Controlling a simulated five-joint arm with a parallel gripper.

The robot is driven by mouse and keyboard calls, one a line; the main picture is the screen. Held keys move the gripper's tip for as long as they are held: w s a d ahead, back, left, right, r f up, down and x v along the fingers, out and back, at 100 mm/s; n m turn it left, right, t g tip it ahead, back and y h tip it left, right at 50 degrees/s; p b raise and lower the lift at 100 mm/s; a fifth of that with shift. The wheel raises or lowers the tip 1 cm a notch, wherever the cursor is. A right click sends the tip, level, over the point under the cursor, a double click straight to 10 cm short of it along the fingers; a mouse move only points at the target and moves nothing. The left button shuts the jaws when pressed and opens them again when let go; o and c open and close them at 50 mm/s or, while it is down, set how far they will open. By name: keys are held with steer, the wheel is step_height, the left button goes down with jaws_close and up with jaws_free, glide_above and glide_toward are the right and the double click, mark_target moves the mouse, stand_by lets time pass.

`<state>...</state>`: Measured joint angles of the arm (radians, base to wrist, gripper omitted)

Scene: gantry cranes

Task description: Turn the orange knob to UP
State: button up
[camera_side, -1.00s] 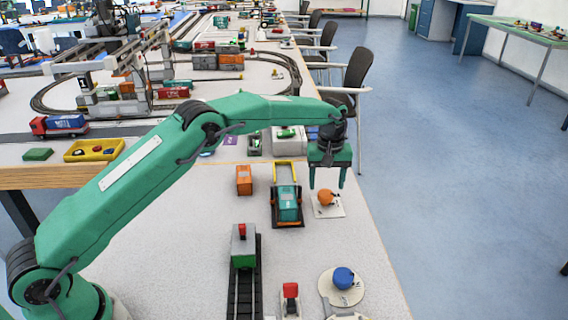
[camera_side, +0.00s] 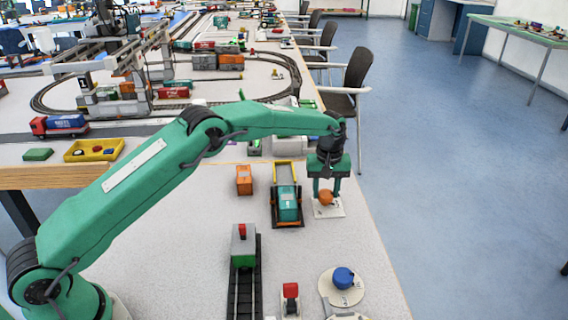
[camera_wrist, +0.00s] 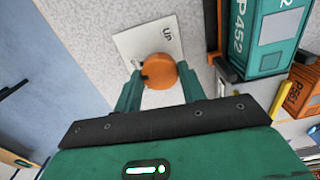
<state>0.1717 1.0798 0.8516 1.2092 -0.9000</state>
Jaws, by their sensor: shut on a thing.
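The orange knob (camera_side: 325,198) sits on a white plate (camera_side: 335,213) near the table's right edge. In the wrist view the round knob (camera_wrist: 160,70) shows a dark mark at its left, near one finger. The word "Up" is printed on the plate (camera_wrist: 126,44) beyond the knob, so the mark does not face it. My green gripper (camera_side: 325,189) is lowered over the plate with a finger on either side of the knob. It is shut on the knob. In the wrist view the fingers (camera_wrist: 158,78) partly cover the plate.
A teal container on a black and yellow carrier (camera_side: 287,203) stands close left of the plate. An orange block (camera_side: 244,180) lies farther left. A blue knob (camera_side: 343,277) and a red switch (camera_side: 290,290) are nearer the camera. The floor is right of the table edge.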

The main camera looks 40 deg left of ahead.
steer(key=shift+m, duration=9.2)
steer(key=shift+r+m, duration=0.1)
steer(key=shift+m, duration=1)
steer(key=o, duration=1)
steer(key=shift+c, duration=0.2)
